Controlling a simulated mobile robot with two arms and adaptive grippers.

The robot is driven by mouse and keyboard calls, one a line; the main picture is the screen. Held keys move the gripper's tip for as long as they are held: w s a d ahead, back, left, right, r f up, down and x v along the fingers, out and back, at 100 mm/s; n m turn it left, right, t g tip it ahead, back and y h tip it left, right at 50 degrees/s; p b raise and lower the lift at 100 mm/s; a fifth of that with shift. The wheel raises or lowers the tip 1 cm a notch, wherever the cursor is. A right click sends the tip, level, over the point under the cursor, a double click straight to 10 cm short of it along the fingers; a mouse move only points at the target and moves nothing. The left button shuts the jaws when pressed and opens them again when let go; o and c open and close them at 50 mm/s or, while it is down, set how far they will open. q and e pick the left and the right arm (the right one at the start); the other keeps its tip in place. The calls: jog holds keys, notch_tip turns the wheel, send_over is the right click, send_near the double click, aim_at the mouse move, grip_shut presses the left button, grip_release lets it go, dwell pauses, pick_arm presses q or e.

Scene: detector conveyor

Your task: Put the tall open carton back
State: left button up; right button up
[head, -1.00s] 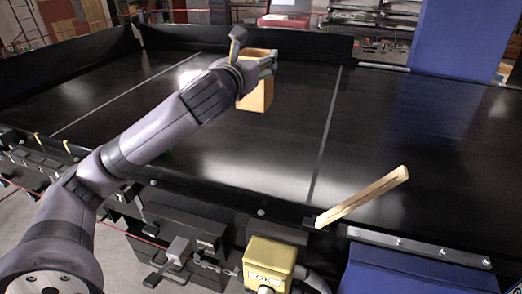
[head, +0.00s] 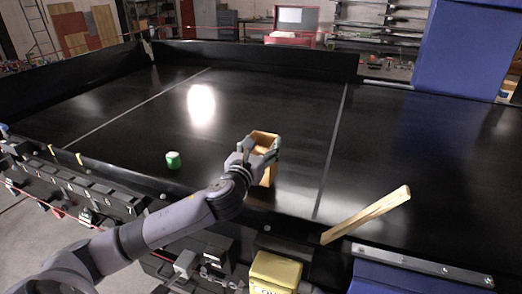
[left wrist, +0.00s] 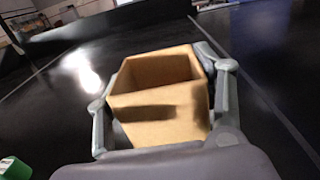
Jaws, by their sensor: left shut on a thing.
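The tall open carton (head: 269,174) is tan, with its open top facing up. My left gripper (head: 259,152) is shut on it near the front edge of the black conveyor (head: 300,115). In the left wrist view the carton (left wrist: 160,130) sits between both fingers of my left gripper (left wrist: 165,105), upright or slightly tilted, and its inside looks empty. Whether its base touches the belt I cannot tell. My right gripper is not in view.
A small green cylinder (head: 173,160) stands on the belt left of the carton; it also shows in the left wrist view (left wrist: 14,168). A wooden stick (head: 366,214) slants up at the front edge. A blue housing (head: 462,55) stands at right. The belt's middle is clear.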

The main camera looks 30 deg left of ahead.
pick_arm(q)
notch_tip(320, 180, down, 2)
jog(key=shift+f, duration=0.1)
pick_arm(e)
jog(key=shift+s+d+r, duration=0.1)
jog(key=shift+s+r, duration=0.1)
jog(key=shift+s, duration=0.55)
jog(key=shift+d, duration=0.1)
pick_arm(q)
jog(key=o, duration=1.5)
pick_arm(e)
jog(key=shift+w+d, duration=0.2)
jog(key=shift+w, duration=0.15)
pick_arm(q)
jog(key=b+v, duration=0.4)
jog(key=v, duration=0.8)
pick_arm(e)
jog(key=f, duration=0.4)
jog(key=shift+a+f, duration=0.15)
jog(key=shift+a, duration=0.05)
